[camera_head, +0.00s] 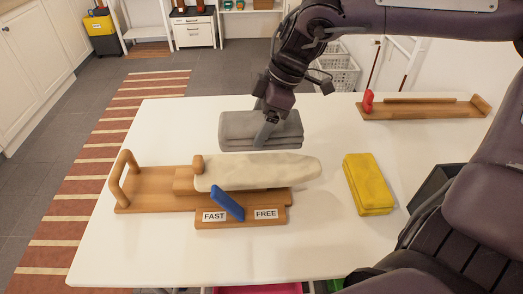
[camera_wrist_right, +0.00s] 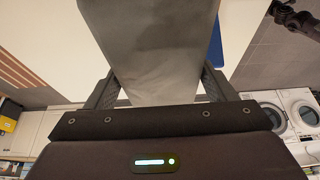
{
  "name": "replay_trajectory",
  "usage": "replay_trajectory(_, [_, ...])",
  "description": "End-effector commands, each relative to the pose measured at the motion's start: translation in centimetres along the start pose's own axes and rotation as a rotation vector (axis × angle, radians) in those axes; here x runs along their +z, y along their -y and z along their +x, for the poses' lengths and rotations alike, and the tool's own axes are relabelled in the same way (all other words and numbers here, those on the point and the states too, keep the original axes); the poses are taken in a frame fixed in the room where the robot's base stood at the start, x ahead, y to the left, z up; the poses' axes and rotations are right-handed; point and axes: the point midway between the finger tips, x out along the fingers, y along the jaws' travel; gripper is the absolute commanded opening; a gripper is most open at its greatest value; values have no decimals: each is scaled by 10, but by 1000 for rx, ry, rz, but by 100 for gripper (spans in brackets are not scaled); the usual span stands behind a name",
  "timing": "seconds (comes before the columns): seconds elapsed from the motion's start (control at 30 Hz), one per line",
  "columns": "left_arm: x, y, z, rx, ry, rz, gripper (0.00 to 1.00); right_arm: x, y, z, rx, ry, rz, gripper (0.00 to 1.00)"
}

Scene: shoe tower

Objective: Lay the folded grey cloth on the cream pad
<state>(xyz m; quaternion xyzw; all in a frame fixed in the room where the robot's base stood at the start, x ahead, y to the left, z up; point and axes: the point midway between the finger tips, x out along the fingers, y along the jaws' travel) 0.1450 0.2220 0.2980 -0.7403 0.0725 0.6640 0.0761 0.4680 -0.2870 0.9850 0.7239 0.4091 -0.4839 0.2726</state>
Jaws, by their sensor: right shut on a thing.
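The folded grey cloth (camera_head: 240,128) is in my right gripper (camera_head: 267,128), just behind the cream pad. In the right wrist view the grey cloth (camera_wrist_right: 155,50) fills the space between the two fingers of the right gripper (camera_wrist_right: 158,88). The gripper is shut on it. I cannot tell how high it is held above the table. The cream pad (camera_head: 265,170) lies on a wooden stand (camera_head: 150,187) with a blue lever (camera_head: 228,203) and labels FAST and FREE at its front. The pad's top looks bare. My left gripper is not in view.
A folded yellow cloth (camera_head: 368,184) lies on the white table (camera_head: 325,245) to the right of the pad. A wooden rack (camera_head: 425,108) with a red piece (camera_head: 368,102) stands at the back right. The table's front and back left are clear.

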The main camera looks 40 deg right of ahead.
Motion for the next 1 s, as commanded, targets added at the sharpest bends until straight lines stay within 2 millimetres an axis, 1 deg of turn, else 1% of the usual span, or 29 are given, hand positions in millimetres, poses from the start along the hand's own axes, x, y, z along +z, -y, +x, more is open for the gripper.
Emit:
replay_trajectory(0.03, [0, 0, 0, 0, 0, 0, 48, 6, 1, 12, -5, 0, 2, 51])
replay_trajectory(0.13, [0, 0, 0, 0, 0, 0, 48, 13, 1, 30, -3, 2, 1, 51])
replay_trajectory(0.2, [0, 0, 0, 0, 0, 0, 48, 16, 0, 38, -2, 0, 0, 51])
replay_trajectory(0.37, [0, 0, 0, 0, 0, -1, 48, 20, 0, 50, -1, 0, -1, 51])
replay_trajectory(0.5, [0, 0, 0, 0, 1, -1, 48, 29, 0, 70, -2, 1, 1, 51])
replay_trajectory(0.6, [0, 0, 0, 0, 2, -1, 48, 34, 0, 81, -1, 0, 0, 51])
replay_trajectory(0.7, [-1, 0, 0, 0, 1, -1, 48, 35, 0, 85, 1, 0, 0, 51])
replay_trajectory(1.0, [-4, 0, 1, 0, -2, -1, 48, 35, 0, 86, 1, -1, -1, 51])
